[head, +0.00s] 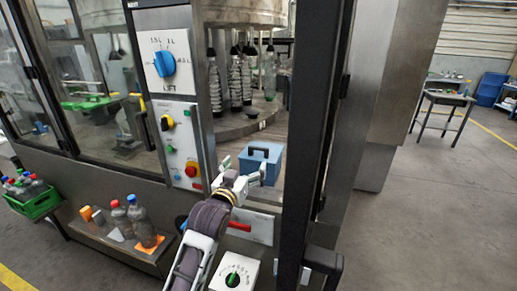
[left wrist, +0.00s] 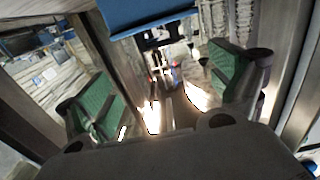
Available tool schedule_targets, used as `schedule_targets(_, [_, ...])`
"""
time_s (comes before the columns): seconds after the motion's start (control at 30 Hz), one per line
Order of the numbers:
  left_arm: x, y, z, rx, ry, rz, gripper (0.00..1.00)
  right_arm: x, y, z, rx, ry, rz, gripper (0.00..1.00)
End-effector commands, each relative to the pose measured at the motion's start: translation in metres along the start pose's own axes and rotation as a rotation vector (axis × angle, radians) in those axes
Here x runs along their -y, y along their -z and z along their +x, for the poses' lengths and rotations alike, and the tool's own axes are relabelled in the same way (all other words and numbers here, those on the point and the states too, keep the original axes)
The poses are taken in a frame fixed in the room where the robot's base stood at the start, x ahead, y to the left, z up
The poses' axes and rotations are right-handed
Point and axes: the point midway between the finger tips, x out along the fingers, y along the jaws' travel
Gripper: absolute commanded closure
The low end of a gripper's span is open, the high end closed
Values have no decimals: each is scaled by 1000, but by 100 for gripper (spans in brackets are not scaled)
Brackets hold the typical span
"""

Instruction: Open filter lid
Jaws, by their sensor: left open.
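A blue box with a dark handle, which looks like the filter with its lid (head: 262,158), stands inside the machine's door opening, on the ledge below the round table. Its lid looks closed. In the left wrist view a blue surface (left wrist: 150,14), apparently the same box, fills the top edge. My left gripper (head: 246,171) is just in front of the box, at its lower left, with fingers spread. Its green finger pads stand wide apart in the left wrist view (left wrist: 160,92), with nothing between them. I cannot tell whether a fingertip touches the box. My right gripper is not in view.
A control panel (head: 168,105) with a blue knob and a red button is left of the opening. A dark door frame (head: 318,130) stands close on the right. Bottles (head: 141,222) stand on a low shelf at left. A white switch box (head: 234,274) is below my arm.

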Motion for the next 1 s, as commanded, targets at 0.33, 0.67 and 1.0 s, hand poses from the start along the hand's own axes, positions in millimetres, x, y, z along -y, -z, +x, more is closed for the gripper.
schedule_targets(0.33, [0, 0, 10, 1, 0, 0, 7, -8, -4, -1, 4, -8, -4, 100])
schedule_targets(0.67, [0, 1, 38, 0, 0, 0, 7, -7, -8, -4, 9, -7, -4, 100])
schedule_targets(1.0, [0, 0, 68, 1, 0, 0, 7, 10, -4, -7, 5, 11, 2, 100])
